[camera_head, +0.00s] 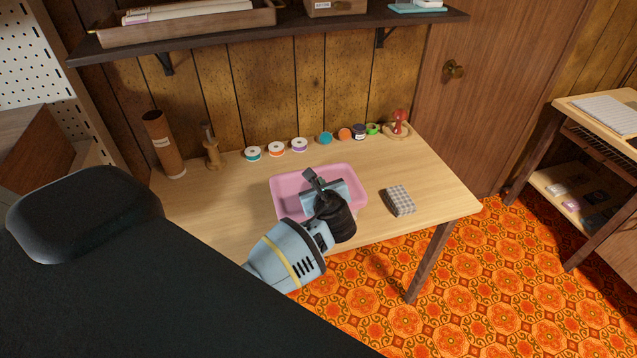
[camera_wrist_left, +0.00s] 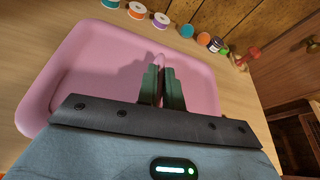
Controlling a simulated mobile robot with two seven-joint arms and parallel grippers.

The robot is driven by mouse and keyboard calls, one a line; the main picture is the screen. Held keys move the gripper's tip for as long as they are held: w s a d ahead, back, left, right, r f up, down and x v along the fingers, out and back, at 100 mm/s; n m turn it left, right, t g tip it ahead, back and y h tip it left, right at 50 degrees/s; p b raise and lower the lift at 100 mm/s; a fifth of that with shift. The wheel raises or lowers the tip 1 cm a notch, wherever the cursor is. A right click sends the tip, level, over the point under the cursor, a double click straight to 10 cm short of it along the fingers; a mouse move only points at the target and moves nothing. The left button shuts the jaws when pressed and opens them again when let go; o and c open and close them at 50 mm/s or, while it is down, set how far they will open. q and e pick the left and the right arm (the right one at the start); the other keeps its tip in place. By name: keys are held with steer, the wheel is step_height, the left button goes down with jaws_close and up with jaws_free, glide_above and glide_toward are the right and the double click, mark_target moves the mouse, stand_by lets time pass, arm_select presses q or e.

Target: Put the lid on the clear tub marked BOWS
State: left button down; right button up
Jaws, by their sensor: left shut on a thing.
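A pink, shallow, rounded-corner piece (camera_head: 352,177) with a raised rim lies at the table's middle. It looks like a lid or a tray; I cannot tell which. It fills much of the left wrist view (camera_wrist_left: 92,68). My left gripper (camera_head: 312,180) is over its middle. In the left wrist view its dark green fingers (camera_wrist_left: 163,75) are close together, shut on what looks like a thin pink ridge of this piece. The grip point is mostly hidden by the fingers. I see no clear tub and no BOWS marking. My right gripper is not in view.
Several thread spools (camera_head: 299,145) line the table's back. A cardboard tube (camera_head: 164,145) and a wooden stand (camera_head: 211,152) are at back left, a red-topped piece (camera_head: 399,121) at back right. A checked block (camera_head: 400,200) lies right of the pink piece. A shelf (camera_head: 290,32) hangs above.

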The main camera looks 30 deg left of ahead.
arm_select(q)
steer(key=c, duration=1.5)
jaws_free()
steer(key=v, duration=0.8)
steer(key=shift+p, duration=0.4)
